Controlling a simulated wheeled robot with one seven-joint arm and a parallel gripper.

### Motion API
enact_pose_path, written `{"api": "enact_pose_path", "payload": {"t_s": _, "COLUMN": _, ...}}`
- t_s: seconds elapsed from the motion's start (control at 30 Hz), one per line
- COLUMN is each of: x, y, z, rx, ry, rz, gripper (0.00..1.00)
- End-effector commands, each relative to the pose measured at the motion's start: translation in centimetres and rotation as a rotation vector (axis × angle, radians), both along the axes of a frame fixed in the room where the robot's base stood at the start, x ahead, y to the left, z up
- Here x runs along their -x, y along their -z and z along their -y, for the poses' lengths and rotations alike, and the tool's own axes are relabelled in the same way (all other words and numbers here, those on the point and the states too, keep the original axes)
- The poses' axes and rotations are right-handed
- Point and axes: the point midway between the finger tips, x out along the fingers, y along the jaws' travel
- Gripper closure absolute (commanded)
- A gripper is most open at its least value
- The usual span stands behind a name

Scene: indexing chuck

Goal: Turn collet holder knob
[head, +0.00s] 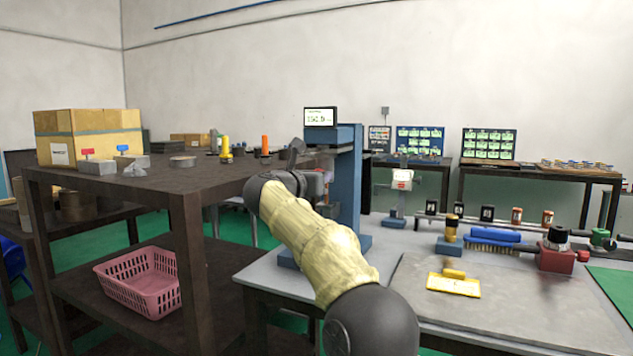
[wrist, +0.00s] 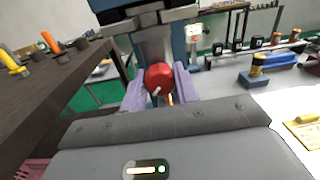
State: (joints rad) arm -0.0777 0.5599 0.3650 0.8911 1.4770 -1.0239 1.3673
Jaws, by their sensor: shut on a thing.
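In the wrist view a round red knob (wrist: 158,75) with a pale pointer mark sits between the two lavender fingers of my gripper (wrist: 160,90). The fingers are shut on the knob, one on each side. The knob is at the front of a blue machine column (head: 348,185), under a grey metal part (wrist: 150,22). In the head view my yellow-sleeved arm reaches to this column, and its wrist hides the knob and the fingertips.
A dark shelf table (head: 120,173) stands close on the left, with a pink basket (head: 140,278) below. On the grey bench at right are a yellow tag (head: 453,284), a blue-backed brush (head: 492,235) and a red block (head: 556,258). The bench's front right is mostly clear.

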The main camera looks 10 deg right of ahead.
Motion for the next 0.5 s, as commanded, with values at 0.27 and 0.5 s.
{"api": "enact_pose_path", "payload": {"t_s": 0.27, "x": -0.09, "y": 0.31, "z": -0.05, "rx": -0.009, "ry": 0.0, "rz": -0.001, "gripper": 0.93}}
{"api": "enact_pose_path", "payload": {"t_s": 0.5, "x": -0.09, "y": 0.3, "z": -0.05, "rx": -0.008, "ry": 0.0, "rz": -0.001, "gripper": 0.5}}
